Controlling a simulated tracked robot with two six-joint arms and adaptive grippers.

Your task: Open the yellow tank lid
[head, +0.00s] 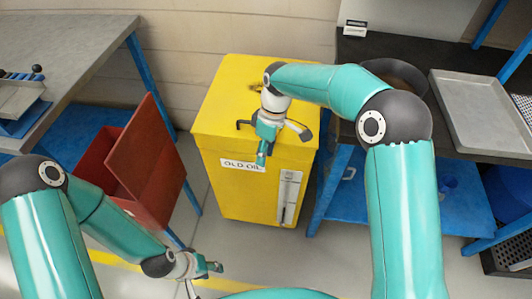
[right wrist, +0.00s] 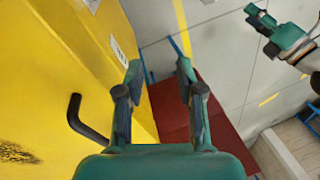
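The yellow tank (head: 230,185) stands in the middle of the head view, with an "OLD OIL" label on its front. Its yellow lid (head: 225,100) lies flat on top and looks closed. A black bar handle (head: 242,124) shows at the lid's front, left of my right gripper; it also shows in the right wrist view (right wrist: 85,122). My right gripper (head: 262,155) is over the tank's front edge, its fingers apart and empty in the right wrist view (right wrist: 160,75). The handle is outside its fingers. My left gripper (head: 210,270) is low in front of the tank, open and empty.
A red bin (head: 150,160) with a raised flap stands left of the tank. A grey workbench (head: 75,50) is at the left. A dark bench with a metal tray (head: 455,110) is at the right. Bare floor lies in front of the tank.

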